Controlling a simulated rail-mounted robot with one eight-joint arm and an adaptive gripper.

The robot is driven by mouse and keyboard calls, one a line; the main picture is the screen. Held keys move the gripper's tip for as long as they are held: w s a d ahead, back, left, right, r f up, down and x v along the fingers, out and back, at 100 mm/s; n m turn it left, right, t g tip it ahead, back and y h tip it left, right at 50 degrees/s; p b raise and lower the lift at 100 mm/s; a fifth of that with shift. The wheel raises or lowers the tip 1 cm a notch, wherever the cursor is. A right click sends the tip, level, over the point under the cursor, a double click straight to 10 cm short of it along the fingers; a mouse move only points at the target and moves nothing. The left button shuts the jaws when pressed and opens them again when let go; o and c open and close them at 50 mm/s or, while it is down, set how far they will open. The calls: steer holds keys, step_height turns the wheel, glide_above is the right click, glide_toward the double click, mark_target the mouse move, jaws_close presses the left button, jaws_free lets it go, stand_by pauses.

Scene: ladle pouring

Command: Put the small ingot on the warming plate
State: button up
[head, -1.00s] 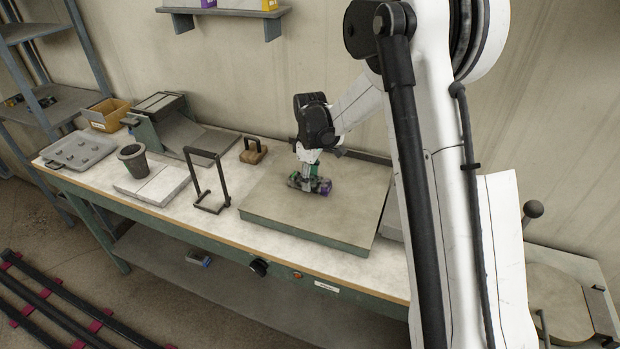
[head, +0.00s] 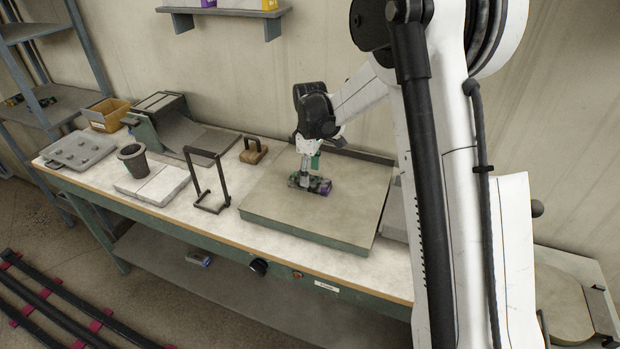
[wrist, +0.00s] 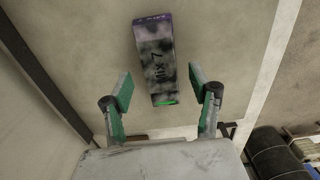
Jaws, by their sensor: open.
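The small ingot (head: 320,186), a mottled dark grey bar with a purple end, lies on the broad, flat grey slab (head: 270,212), which looks like the warming plate. In the wrist view the ingot (wrist: 155,60) shows lettering on top and a green stripe at its near end. My gripper (head: 309,167) is just above the ingot in the head view. In the wrist view my gripper (wrist: 164,98) is open, with its green-padded fingers apart and nothing held between them. The ingot lies beyond the fingertips, lined up with the gap.
A black upright frame (head: 211,190) stands left of the slab, near a wooden-based handle (head: 253,151). Further left are a dark crucible (head: 133,163) on pale blocks (head: 155,186), a tray of lumps (head: 78,151) and a cardboard box (head: 107,114). The slab's front is clear.

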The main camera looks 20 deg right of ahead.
steer(key=s+r+m+t, duration=0.1)
steer(key=s+r, duration=0.2)
steer(key=r, duration=0.5)
steer(key=s+r+m, duration=0.1)
steer(key=s+r, duration=0.3)
steer(key=r, duration=0.4)
steer(key=s+r+m+t, duration=0.2)
steer(key=s+m, duration=0.1)
steer(key=s, duration=0.5)
steer(key=s+r+m+t, duration=0.2)
steer(key=s+r, duration=0.1)
steer(key=s, duration=0.6)
steer(key=s+f+m+t, duration=0.2)
steer(key=s+f+m, duration=0.1)
steer(key=s, duration=0.7)
steer(key=shift+s+f+m, duration=0.15)
steer(key=shift+f+m, duration=0.15)
steer(key=shift+f, duration=0.15)
steer(key=shift+f, duration=0.1)
